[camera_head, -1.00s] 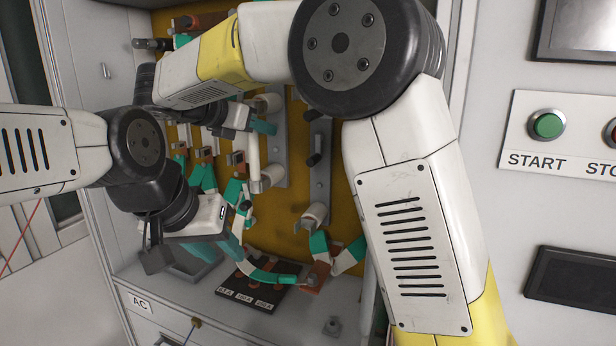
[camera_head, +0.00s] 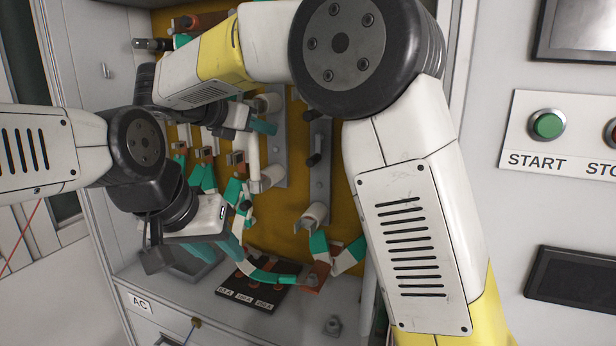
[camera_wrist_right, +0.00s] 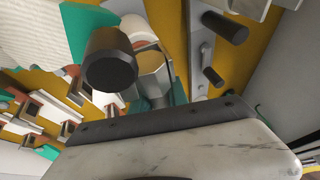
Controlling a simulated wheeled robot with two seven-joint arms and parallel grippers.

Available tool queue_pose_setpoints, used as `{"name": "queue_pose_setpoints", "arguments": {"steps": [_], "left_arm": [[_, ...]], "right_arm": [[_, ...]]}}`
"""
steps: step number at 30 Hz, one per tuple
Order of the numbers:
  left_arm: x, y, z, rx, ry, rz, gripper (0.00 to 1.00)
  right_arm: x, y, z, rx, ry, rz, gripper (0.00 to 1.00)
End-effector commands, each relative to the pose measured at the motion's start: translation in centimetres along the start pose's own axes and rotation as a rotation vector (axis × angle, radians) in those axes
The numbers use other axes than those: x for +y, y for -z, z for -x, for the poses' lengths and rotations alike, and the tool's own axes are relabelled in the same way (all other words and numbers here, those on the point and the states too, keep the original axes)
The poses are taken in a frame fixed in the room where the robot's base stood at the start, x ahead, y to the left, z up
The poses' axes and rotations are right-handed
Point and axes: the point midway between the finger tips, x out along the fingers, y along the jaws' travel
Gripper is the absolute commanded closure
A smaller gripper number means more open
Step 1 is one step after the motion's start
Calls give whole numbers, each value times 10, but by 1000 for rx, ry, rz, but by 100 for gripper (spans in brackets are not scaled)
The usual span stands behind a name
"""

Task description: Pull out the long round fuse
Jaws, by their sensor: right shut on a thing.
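The long round fuse (camera_head: 252,155) is a pale upright cylinder. It stands between an upper and a lower round holder (camera_head: 272,177) on a grey strip of the yellow-brown panel. My right gripper (camera_head: 262,127), with teal fingers, is at the fuse's upper part and shut on it. The contact is partly hidden by my wrist. The right wrist view shows a metal-cornered end piece (camera_wrist_right: 153,72) close ahead of the gripper. My left gripper (camera_head: 235,243) hangs lower left, in front of the teal-and-white straps. Its fingers blend with them, so its opening is unclear.
An empty pair of holders (camera_head: 314,214) with black pegs stands right of the fuse. A dark labelled block (camera_head: 252,290) lies on the cabinet floor. My right arm crosses the cabinet's upper right. A START button (camera_head: 547,125) is on the right wall.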

Motion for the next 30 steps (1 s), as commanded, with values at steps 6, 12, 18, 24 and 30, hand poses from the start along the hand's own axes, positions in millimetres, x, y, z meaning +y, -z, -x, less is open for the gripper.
{"name": "queue_pose_setpoints", "arguments": {"steps": [6,12,18,24,30], "left_arm": [[0,0,0,0,0,0,64],[0,0,0,0,0,0,64],[0,0,0,0,0,0,64],[0,0,0,0,0,0,64],[0,0,0,0,0,0,64]], "right_arm": [[0,0,1,0,-2,-1,100],[0,0,2,0,-3,0,100],[0,1,4,0,-3,0,100],[0,2,6,1,-4,0,100],[0,3,7,2,-4,1,100]]}}
